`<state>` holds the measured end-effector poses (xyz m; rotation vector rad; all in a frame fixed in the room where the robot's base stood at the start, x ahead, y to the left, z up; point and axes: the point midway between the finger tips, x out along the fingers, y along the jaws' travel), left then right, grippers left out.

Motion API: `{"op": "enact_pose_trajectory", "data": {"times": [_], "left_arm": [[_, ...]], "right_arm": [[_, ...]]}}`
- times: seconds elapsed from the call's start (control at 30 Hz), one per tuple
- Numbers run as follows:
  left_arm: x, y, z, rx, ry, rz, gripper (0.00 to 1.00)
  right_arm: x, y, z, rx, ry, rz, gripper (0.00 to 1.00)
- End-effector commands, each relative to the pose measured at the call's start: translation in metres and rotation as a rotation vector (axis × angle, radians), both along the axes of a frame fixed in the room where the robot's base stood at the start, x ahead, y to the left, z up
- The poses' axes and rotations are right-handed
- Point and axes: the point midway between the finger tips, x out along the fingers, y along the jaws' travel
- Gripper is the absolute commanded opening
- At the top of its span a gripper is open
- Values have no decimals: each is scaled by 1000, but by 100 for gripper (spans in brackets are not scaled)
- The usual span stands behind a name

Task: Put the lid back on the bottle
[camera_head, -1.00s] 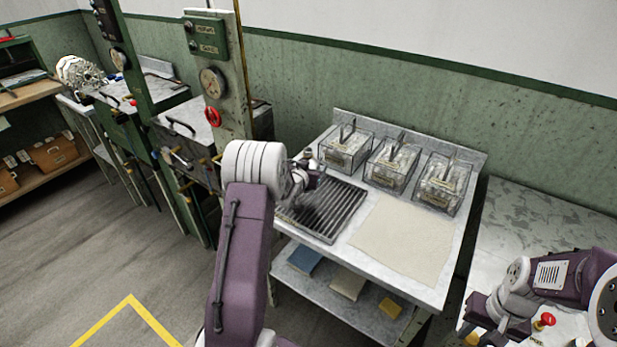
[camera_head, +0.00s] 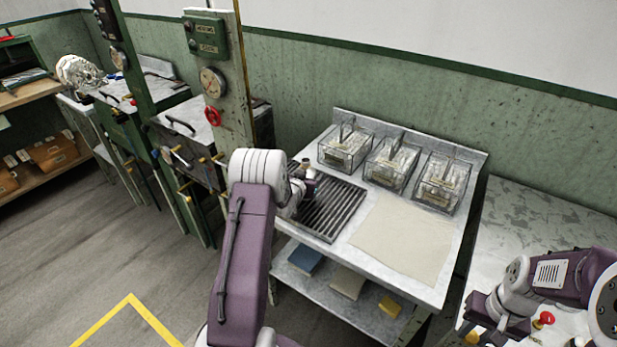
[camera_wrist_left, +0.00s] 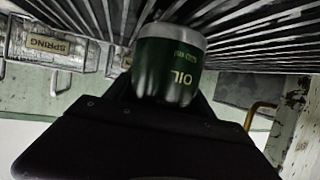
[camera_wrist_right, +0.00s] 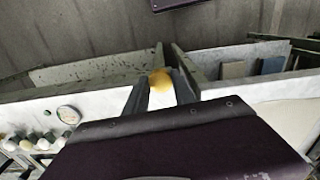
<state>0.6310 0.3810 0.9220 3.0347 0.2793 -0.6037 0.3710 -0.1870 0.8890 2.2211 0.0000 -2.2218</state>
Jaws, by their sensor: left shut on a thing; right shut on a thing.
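A dark green bottle marked OIL (camera_wrist_left: 168,66) with a grey band at one end fills the middle of the left wrist view. My left gripper (camera_head: 303,184) is shut on it; the fingers are mostly hidden there. In the head view the gripper is over the left part of the slatted rack, and the bottle is small and partly hidden. A round yellow-orange lid (camera_wrist_right: 161,80) is between the fingertips of my right gripper (camera_wrist_right: 160,88), which is shut on it. In the head view that gripper is at the lower right, far apart from the bottle.
The dark slatted rack (camera_head: 335,208) lies on the marble-topped table, with a cream cloth (camera_head: 405,238) beside it. Several clear basins (camera_head: 345,150) stand along the back. A red knob (camera_head: 543,319) is near my right arm. A post with a gauge (camera_head: 213,82) stands left.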

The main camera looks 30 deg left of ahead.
Motion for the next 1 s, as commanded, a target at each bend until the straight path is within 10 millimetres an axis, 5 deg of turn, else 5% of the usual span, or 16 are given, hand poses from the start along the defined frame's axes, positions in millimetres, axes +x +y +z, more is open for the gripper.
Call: {"op": "enact_pose_trajectory", "data": {"times": [0.17,0.2,0.27,0.63,1.0], "left_arm": [[0,0,-4,0,-1,0,0],[0,0,-4,0,1,0,68],[0,0,-4,0,1,0,84],[0,0,4,0,1,0,84],[-72,-13,31,0,0,2,84]], "right_arm": [[0,0,-5,0,0,0,0],[0,0,-4,0,0,0,0],[0,0,-3,0,0,0,0],[0,0,4,0,0,0,0],[0,0,-4,0,0,0,0]]}}
